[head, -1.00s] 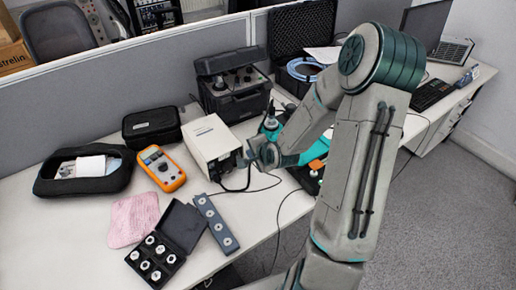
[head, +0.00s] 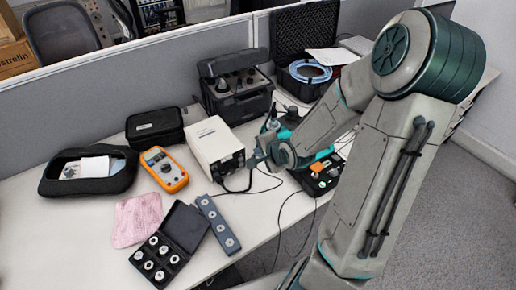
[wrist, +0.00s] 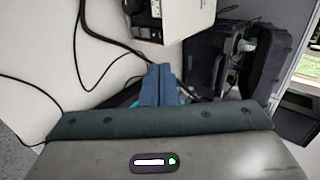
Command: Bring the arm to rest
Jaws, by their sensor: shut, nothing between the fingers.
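My arm (head: 395,150) reaches over the bench from the right, with its elbow high and its wrist low beside the white box. My gripper's two blue fingers (wrist: 158,83) are together and empty in the wrist view. In the head view my gripper (head: 258,155) is small and partly hidden by my wrist, just right of the white instrument box (head: 212,138). The box also shows at the top of the wrist view (wrist: 190,18). I cannot tell whether the fingers touch anything.
Black cables (head: 262,186) lie near my wrist. An open black case (head: 238,98) stands behind, with a coil case (head: 308,72) to its right. A multimeter (head: 164,170), pink cloth (head: 138,218), nut box (head: 168,243) and grey strip (head: 217,222) lie left and in front.

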